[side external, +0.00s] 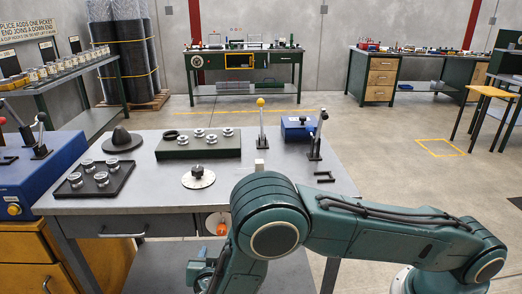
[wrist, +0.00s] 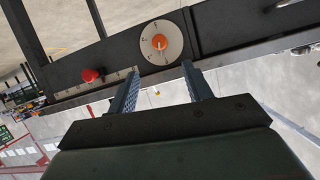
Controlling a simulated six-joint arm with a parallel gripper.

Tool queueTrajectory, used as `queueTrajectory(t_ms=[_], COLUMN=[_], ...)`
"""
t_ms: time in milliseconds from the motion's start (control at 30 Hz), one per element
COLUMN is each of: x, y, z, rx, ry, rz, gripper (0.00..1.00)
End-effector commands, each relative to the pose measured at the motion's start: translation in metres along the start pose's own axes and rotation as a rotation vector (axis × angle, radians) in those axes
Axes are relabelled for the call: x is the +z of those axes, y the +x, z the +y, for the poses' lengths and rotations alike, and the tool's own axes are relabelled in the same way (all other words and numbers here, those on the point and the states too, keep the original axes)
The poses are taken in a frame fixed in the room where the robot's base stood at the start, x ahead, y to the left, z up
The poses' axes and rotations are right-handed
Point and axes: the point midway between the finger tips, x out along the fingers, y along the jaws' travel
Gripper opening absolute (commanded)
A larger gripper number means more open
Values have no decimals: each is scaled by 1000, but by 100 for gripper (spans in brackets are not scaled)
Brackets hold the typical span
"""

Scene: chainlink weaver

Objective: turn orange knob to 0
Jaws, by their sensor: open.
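The orange knob (wrist: 159,42) sits at the centre of a white round dial (wrist: 147,53) with small dark marks, on a dark panel. The marks are too small to read surely, and I cannot tell which one the knob points at. In the side external view the orange knob (side external: 221,230) shows on the front of the grey workbench, below the top. My gripper (wrist: 160,71) is open and empty. Its two fingers point toward the dial, one to each side of it, with the knob ahead between them and not touched. In the side external view my arm hides the gripper's fingers.
A red knob (wrist: 91,75) on a pale scale strip sits left of the dial on the same panel. A drawer (side external: 130,227) is left of the orange knob in the side external view. On the bench top stand a black-knobbed dial (side external: 198,182) and several levers.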

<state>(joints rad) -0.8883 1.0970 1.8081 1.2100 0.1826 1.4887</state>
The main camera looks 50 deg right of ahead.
Motion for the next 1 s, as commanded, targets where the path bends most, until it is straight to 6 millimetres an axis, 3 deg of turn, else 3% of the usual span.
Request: queueTrajectory(t_ms=[267,800,1000], x=[0,0,0], y=[30,110,127], z=[1,1,1], rx=[5,4,3], ry=[1,1,0], rz=[-1,-1,-1], gripper=[50,50,50])
